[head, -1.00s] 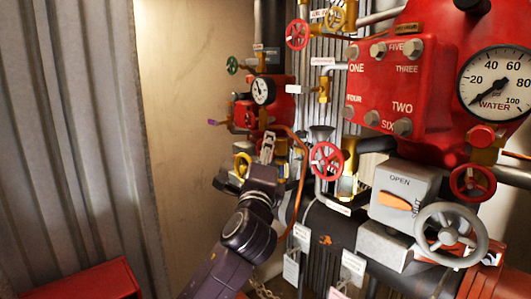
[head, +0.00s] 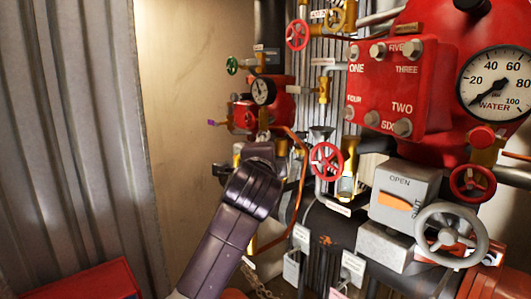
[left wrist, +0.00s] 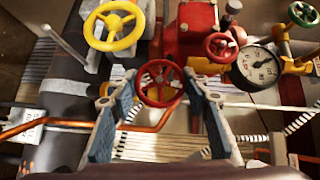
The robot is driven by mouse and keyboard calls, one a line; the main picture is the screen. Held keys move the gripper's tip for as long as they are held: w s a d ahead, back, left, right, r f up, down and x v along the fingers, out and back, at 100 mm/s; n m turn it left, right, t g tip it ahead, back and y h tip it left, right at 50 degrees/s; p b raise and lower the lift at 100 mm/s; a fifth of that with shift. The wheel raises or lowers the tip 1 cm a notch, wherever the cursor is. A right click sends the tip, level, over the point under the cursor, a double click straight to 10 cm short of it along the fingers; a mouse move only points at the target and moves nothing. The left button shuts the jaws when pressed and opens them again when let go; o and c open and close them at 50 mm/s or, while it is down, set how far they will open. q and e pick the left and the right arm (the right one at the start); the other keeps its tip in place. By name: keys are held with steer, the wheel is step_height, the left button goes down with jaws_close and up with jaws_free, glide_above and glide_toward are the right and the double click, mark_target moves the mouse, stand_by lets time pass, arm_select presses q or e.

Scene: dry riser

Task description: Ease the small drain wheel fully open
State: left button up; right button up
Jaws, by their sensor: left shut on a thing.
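In the left wrist view a small red handwheel (left wrist: 160,83) with spokes sits between the two fingertips of my left gripper (left wrist: 159,80). The blue-grey fingers reach in from both sides, and the gripper is shut on the wheel's rim. I take it as the drain wheel; no label on it is legible. In the head view my left arm reaches into the pipework at the centre-left, and its wrist hides the gripper and the held wheel. My right gripper is in neither view.
A yellow handwheel (left wrist: 112,26) and another red wheel (left wrist: 221,46) lie close beyond the fingers, with a gauge (left wrist: 258,67) at right. A copper pipe (head: 300,185) runs beside my wrist. A grey handwheel (head: 451,236) stands at right. The beige wall at left is bare.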

arm_select(q)
steer(key=shift+n+g, duration=0.5)
stand_by(0.3)
steer(key=o, duration=1.2)
steer(key=shift+c, duration=0.2)
steer(key=shift+s, duration=0.1)
steer(key=v, duration=1.1)
steer(key=shift+s+r, duration=0.15)
steer(key=shift+s, duration=0.2)
steer(key=shift+a, duration=0.1)
